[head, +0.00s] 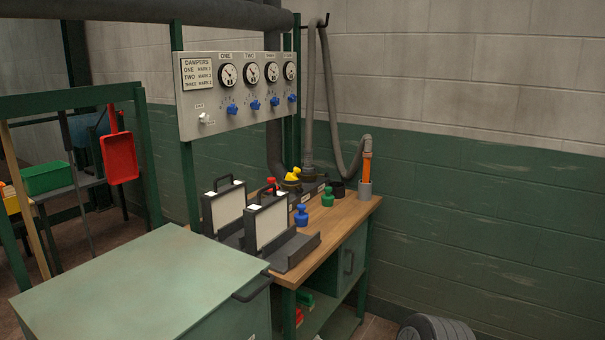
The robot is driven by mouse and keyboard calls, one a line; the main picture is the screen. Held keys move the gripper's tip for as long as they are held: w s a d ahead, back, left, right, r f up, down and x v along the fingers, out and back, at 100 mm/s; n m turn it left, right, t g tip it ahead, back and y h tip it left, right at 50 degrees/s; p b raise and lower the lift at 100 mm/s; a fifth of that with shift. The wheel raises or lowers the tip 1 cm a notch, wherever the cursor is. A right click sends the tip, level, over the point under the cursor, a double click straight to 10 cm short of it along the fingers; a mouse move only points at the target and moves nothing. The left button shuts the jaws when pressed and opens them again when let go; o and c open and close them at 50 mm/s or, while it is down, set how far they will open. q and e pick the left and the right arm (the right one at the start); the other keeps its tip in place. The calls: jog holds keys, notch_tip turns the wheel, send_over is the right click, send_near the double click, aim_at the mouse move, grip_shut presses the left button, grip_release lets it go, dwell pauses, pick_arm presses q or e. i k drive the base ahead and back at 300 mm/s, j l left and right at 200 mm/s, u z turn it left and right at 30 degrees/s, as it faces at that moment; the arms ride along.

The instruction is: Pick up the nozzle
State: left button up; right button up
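What looks like the nozzle (367,164) is an orange tube with a grey upper end, at the far right corner of the wooden bench. It stands upright, with its lower end in a short grey cup (364,189). A grey hose (335,130) runs to its top from a hook on the panel frame, hanging in a loop. The nozzle's lower tip is hidden in the cup. Neither of my grippers is in view.
The wooden bench (345,215) carries two dark cases with white fronts (271,225), a blue knob-shaped piece (301,215) and a green one (327,197). A green cabinet (140,290) stands in front at left. A gauge panel (215,110) rises behind. A dark wheel (435,328) is at bottom right.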

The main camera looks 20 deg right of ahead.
aim_at(367, 156)
jog(key=i+l+u, duration=0.15)
jog(key=l+u, duration=0.6)
jog(key=l, duration=0.2)
jog(key=l+u, duration=0.4)
jog(key=l, duration=0.15)
jog(key=l+u, duration=0.1)
jog(key=l, duration=0.65)
jog(key=k+l, duration=0.1)
jog(key=l, duration=0.65)
jog(key=l+u, duration=0.15)
jog(key=l, duration=0.65)
jog(key=k+l, duration=0.15)
jog(key=l, duration=0.6)
jog(key=i+u, duration=0.05)
